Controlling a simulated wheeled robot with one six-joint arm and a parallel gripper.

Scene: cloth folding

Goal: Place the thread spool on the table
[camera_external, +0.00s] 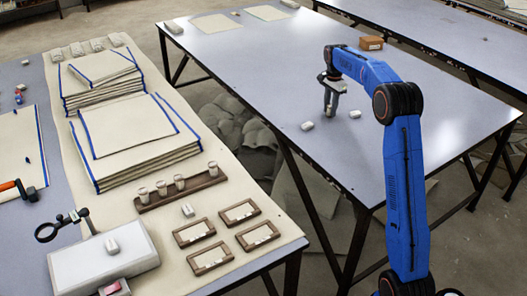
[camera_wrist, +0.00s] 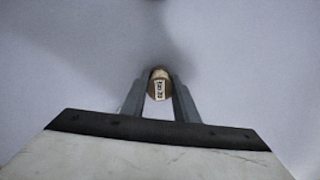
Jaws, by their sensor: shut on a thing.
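My gripper (camera_external: 330,108) points down over the grey-blue table (camera_external: 260,62) on the right. In the wrist view, its two fingers (camera_wrist: 160,98) are shut on a small tan, round-ended thread spool (camera_wrist: 158,76) with a pale, dark-marked label. The spool is too small and hidden by the fingers to make out in the external view. The fingertips are close to the tabletop; I cannot tell whether the spool touches it.
Small white objects (camera_external: 307,126) and (camera_external: 355,114) lie near my gripper. A brown box (camera_external: 371,43) stands behind it. The left table holds folded cloth stacks (camera_external: 130,140), a wooden rack (camera_external: 180,192) and small frames (camera_external: 240,212). The right table's left part is mostly clear.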

